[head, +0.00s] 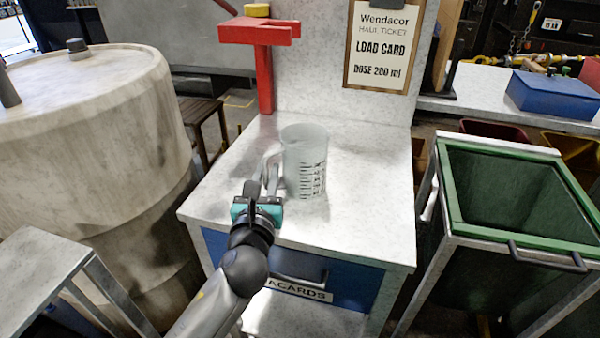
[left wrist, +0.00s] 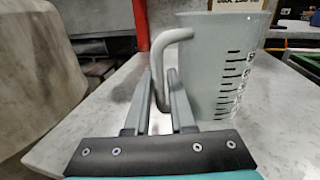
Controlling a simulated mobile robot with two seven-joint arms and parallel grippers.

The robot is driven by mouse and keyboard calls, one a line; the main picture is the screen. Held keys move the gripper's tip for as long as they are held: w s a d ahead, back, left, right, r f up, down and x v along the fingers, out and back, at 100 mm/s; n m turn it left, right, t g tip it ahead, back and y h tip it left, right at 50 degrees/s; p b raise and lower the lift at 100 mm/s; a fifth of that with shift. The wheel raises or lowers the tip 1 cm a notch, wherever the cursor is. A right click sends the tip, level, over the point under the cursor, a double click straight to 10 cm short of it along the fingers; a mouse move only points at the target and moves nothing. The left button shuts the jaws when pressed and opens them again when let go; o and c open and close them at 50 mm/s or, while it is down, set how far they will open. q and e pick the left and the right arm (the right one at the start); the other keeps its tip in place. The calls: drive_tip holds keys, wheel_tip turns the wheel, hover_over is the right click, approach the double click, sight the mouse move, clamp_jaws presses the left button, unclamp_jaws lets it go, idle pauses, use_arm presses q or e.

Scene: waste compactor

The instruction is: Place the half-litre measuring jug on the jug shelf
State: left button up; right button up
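The measuring jug (head: 304,160), translucent grey with black graduation marks, stands upright on the pale metal worktop (head: 365,165). It also fills the right of the left wrist view (left wrist: 222,70). Its handle (left wrist: 172,38) points toward my left gripper (head: 264,172). I cannot tell which surface is the jug shelf. My right gripper is not in view.
A red post with a flat top (head: 258,33) rises behind the jug. A load card reading "DOSE 200 ml" (head: 380,45) hangs on the back panel. A green bin (head: 455,190) stands right, a large drum (head: 95,130) left. The worktop right of the jug is clear.

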use_arm(q)
drive_tip(key=shift+w, duration=1.05)
clamp_jaws()
idle(0.7)
